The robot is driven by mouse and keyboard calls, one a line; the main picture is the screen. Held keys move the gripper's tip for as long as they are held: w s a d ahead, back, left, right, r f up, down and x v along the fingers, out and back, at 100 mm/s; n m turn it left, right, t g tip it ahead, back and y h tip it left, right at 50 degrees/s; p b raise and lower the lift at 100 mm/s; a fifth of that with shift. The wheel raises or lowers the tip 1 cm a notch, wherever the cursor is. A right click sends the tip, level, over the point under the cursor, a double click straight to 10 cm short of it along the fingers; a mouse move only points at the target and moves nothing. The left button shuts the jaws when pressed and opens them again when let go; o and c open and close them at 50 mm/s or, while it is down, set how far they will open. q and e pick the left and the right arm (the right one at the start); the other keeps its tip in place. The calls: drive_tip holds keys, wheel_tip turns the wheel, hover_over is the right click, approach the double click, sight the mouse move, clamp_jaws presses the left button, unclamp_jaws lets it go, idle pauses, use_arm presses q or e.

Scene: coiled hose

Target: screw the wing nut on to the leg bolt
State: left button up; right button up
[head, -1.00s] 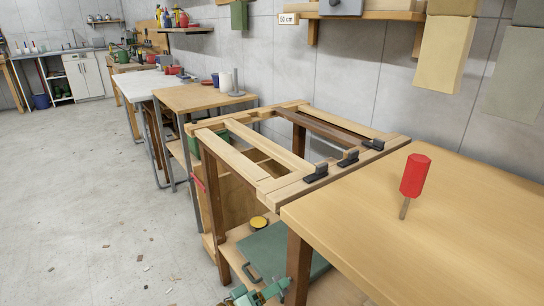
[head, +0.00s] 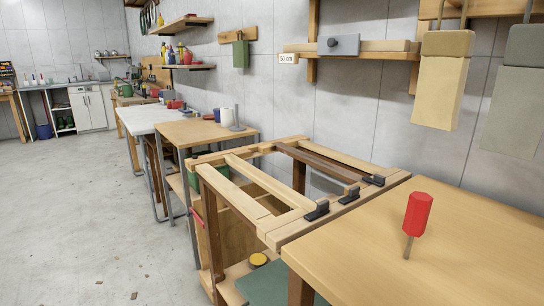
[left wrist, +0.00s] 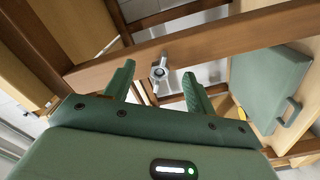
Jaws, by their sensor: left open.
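In the left wrist view a small silver wing nut (left wrist: 159,72) shows against a brown wooden rail (left wrist: 200,42), with a round centre and short wings. Whether it sits on the leg bolt's thread I cannot tell; no separate bolt is clear. My left gripper (left wrist: 157,82) is open, its two green fingers on either side of the nut in the picture, with gaps on both sides. How far the nut is from the fingertips is hard to tell. Neither gripper shows in the head view, where the wooden frame table (head: 262,222) stands left of the workbench.
The workbench (head: 450,255) carries a red-handled tool (head: 418,212). Black clamps (head: 347,195) sit on the frame's near rail. A green case (left wrist: 262,88) with a handle lies right of the gripper in the left wrist view. Open floor (head: 90,210) lies at left.

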use_arm(q)
drive_tip(key=p+v, duration=0.2)
drive_tip(key=v, duration=0.4)
drive_tip(key=shift+d, duration=0.1)
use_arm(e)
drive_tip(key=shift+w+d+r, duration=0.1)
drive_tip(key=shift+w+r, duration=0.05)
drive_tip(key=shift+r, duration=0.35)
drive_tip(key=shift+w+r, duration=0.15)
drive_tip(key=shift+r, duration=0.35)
